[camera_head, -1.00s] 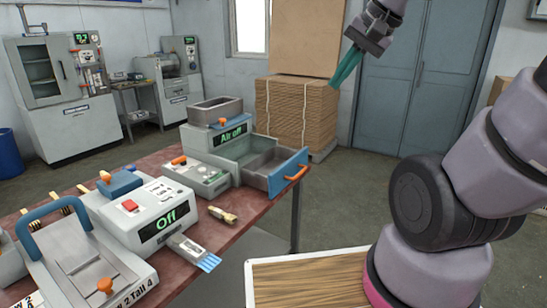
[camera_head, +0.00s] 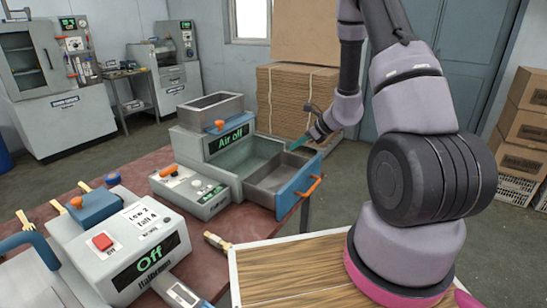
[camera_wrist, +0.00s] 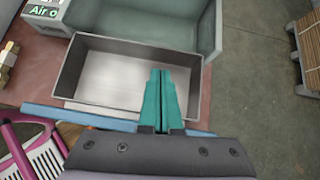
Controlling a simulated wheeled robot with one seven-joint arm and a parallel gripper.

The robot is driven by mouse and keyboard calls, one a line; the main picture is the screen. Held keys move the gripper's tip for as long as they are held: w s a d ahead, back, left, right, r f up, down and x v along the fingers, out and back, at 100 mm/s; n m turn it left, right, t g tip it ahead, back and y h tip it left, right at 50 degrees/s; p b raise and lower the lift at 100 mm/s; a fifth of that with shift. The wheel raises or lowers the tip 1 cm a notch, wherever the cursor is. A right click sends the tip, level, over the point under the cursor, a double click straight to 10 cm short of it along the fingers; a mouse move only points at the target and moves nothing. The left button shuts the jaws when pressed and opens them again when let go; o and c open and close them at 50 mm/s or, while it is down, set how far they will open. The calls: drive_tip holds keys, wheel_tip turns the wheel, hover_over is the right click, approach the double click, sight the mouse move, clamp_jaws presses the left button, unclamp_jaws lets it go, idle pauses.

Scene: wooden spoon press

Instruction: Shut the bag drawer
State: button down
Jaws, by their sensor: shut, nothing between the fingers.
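The bag drawer (camera_head: 277,178) is a grey open-topped box with a blue front (camera_head: 299,187) and an orange handle (camera_head: 312,186). It stands pulled out of the grey-green machine marked "Air off" (camera_head: 212,147). The wrist view shows the drawer's empty metal inside (camera_wrist: 115,75) and the top of its blue front (camera_wrist: 75,117). My gripper (camera_head: 298,144) has teal fingers and is shut and empty. It is above the far side of the drawer in the head view. In the wrist view the fingers (camera_wrist: 162,90) reach over the front edge and overlap the drawer's right end. Contact cannot be told.
A control box (camera_head: 190,190) stands left of the drawer on the red table (camera_head: 232,222). A brush (camera_head: 216,240) lies in front. A machine marked "Off" (camera_head: 115,240) is nearer. Stacked cardboard (camera_head: 285,97) stands behind. The floor right of the drawer is clear.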

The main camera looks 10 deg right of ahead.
sight(274, 158)
drive_tip(key=shift+m, duration=0.6)
drive_tip(key=x, duration=0.4)
drive_tip(key=d+f+x, duration=0.1)
drive_tip(key=x, duration=0.3)
drive_tip(key=d+x, duration=0.1)
drive_tip(key=x, duration=0.3)
drive_tip(key=shift+w+d+f, duration=0.15)
drive_tip(key=shift+w+f, duration=0.2)
drive_tip(key=shift+f, duration=0.15)
drive_tip(key=w+a, duration=0.2)
drive_tip(key=shift+w+a, duration=0.4)
